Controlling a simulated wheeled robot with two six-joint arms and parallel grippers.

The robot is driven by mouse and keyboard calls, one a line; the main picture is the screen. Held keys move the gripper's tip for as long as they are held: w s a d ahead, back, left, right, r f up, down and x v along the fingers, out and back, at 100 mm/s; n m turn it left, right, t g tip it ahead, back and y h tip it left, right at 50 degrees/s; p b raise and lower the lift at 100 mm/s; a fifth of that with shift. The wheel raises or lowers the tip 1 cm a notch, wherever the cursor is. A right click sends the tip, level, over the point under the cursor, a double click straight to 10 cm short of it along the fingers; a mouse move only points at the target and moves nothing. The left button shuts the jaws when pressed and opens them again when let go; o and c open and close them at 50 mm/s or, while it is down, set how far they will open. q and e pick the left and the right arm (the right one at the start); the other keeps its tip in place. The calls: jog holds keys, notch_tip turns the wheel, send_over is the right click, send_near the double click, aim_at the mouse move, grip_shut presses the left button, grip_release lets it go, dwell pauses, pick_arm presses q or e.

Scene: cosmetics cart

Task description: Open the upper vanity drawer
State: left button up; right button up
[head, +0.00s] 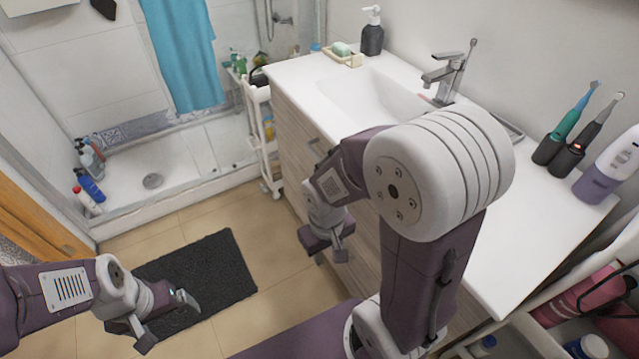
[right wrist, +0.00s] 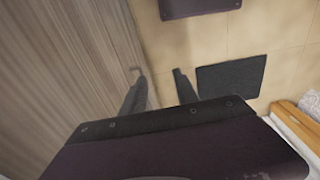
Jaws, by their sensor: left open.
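The vanity (head: 287,118) has a striped wood-grain front under a white basin top. A small metal handle (head: 314,146) shows on the upper part of its front, partly hidden by my right arm. The upper drawer looks shut, though my arm covers much of it. My right gripper (head: 328,254) is low in front of the vanity, below the handle and apart from it. In the right wrist view its two dark fingers (right wrist: 158,74) are spread and empty, with the wood-grain front (right wrist: 60,60) to their left. My left gripper (head: 167,321) is open and empty above the dark mat.
The dark mat (head: 215,280) lies on the tiled floor. A white trolley (head: 262,135) stands beyond the vanity, by the shower tray (head: 190,160). Toothbrushes (head: 572,125) and a soap dispenser (head: 372,32) stand on the top. A shelf with bottles (head: 560,320) is at lower right.

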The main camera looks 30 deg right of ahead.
jog(key=d+f+n+g+h+b, duration=0.1)
jog(key=d+f+h+b, duration=0.1)
jog(key=f+b, duration=0.45)
jog(key=d+f+n+g+h+b, duration=0.1)
jog(key=d+f+n+h+b, duration=0.15)
jog(key=f+b, duration=0.45)
jog(key=w+d+r+n+t+h+b, duration=0.15)
jog(key=w+d+r+t+h, duration=0.3)
jog(key=w+r+h, duration=0.5)
jog(key=w+a+r+t+h, duration=0.3)
jog(key=w+a+r+t, duration=0.3)
jog(key=a+r, duration=0.1)
jog(key=shift+n, duration=0.3)
jog(key=b+x, duration=0.2)
jog(key=x, duration=0.7)
jog(key=shift+s+d+r, duration=0.1)
jog(key=shift+d, duration=0.05)
pick_arm(q)
notch_tip(320, 180, down, 21)
jog(key=shift+w+a, duration=0.15)
jog(key=shift+w, duration=0.3)
pick_arm(e)
grip_shut()
pick_arm(q)
jog(key=shift+r, duration=0.1)
